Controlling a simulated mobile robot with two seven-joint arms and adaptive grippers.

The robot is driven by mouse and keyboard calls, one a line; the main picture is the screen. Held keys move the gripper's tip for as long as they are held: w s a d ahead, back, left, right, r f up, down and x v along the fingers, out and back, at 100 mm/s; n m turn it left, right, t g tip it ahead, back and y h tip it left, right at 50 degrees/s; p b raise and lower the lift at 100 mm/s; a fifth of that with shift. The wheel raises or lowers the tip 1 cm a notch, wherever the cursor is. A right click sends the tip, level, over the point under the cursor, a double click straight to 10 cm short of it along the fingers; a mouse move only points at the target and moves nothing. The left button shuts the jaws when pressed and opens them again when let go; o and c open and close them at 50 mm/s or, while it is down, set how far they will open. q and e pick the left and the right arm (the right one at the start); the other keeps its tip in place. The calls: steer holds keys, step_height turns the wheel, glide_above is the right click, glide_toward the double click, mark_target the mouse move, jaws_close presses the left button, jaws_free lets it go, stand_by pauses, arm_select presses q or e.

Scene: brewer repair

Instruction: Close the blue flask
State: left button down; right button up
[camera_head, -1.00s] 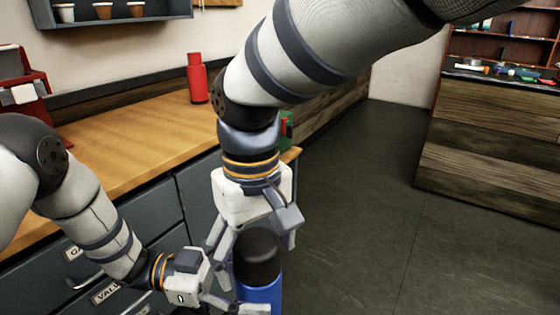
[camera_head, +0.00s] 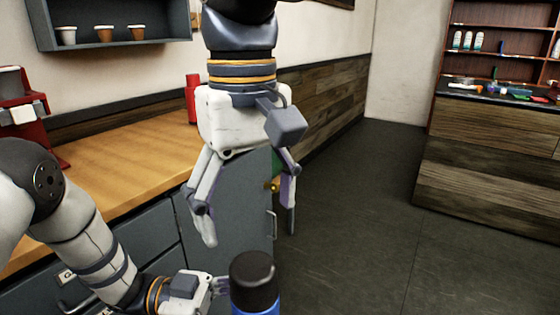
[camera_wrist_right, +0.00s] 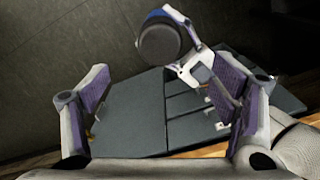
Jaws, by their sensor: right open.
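The blue flask (camera_head: 259,306) stands upright at the bottom of the head view, partly cut off by the edge. A black cap (camera_head: 253,270) sits on its top. My left gripper (camera_head: 226,287) is shut around the flask's side; its far finger is hidden. My right gripper (camera_head: 250,238) hangs above the cap, fingers pointing down, open and empty, apart from the flask. In the right wrist view the cap (camera_wrist_right: 160,42) shows beyond the spread fingers, with a little blue flask body (camera_wrist_right: 157,14) behind it and my left gripper (camera_wrist_right: 192,62) beside it.
A wooden counter (camera_head: 125,165) with grey drawers runs along the left. A red bottle (camera_head: 192,97) and a red machine (camera_head: 30,135) stand on it. A wall shelf (camera_head: 110,40) holds cups. Open dark floor (camera_head: 350,220) lies right, before a wooden cabinet (camera_head: 490,165).

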steer(key=w+a+r+t+y, duration=0.1)
steer(key=w+r+t+y, duration=0.2)
steer(key=w, duration=0.4)
steer(key=w+a+r+t+y, duration=0.2)
steer(key=w+r+t+y, duration=0.1)
steer(key=w, duration=0.5)
steer(key=w+d+f+m, duration=0.1)
steer(key=d+f, duration=0.1)
steer(key=f, duration=0.5)
steer(key=w+d+f+m, duration=0.1)
steer(key=d+f, duration=0.2)
steer(key=f, duration=0.5)
steer(key=s+d+f+m+g+h, duration=0.1)
steer(key=s+d+f, duration=0.25)
steer(key=f, duration=0.65)
steer(key=s+d+f+m+g+h, duration=0.1)
steer(key=s+d+f+g, duration=0.15)
steer(key=s+f, duration=0.45)
steer(key=s+d+f+m+g+h, duration=0.2)
steer(key=s+d+f, duration=0.7)
steer(key=s+f, duration=0.55)
steer(key=s+d+f+g+h, duration=0.1)
steer(key=s+d, duration=0.4)
steer(key=s, duration=0.6)
steer(key=s+d+f+m+g+h, duration=0.1)
steer(key=s+d, duration=0.4)
steer(key=s, duration=0.6)
steer(key=shift+s+m+g, duration=0.3)
steer(key=shift+s+g, duration=0.05)
steer(key=shift+g, duration=0.1)
